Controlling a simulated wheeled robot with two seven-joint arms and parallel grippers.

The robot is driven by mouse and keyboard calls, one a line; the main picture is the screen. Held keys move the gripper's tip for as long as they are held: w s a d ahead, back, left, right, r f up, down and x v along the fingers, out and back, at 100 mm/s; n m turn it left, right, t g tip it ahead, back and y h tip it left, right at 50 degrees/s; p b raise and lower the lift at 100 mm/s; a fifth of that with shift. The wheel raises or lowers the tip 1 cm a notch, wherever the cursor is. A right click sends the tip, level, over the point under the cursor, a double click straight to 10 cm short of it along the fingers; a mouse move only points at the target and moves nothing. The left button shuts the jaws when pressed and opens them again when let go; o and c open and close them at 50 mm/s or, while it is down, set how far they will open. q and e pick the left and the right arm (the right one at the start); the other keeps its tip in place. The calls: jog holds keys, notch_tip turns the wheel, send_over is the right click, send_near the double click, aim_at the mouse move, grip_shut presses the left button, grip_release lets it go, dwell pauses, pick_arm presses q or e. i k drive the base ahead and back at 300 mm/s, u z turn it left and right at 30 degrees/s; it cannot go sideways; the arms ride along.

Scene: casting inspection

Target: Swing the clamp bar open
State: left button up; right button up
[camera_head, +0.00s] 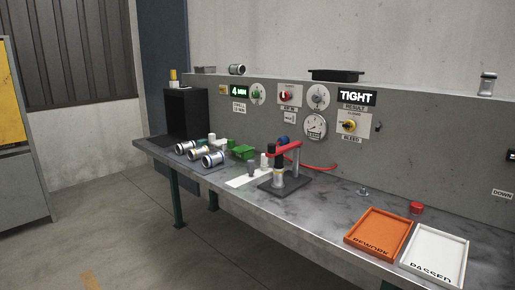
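The red clamp bar (286,147) is on a fixture near the middle of the bench, with a dark base plate (292,185). The bar lies roughly level at the top of the fixture, reaching from a post at its right to over an upright dark and silver cylindrical part (278,175). Whether the bar touches that part is too small to tell. Neither of my grippers shows in the head view.
Several metal castings (213,159) lie on the bench's left part, beside a green block (243,152). A red hose (318,167) runs behind the fixture. An orange tray (378,211) and a white tray (458,252) are at right. The panel reads "TIGHT" (357,97).

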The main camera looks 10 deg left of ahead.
aim_at(272, 151)
jog(key=u, duration=0.3)
jog(key=i, duration=1.4)
jog(key=z, duration=0.35)
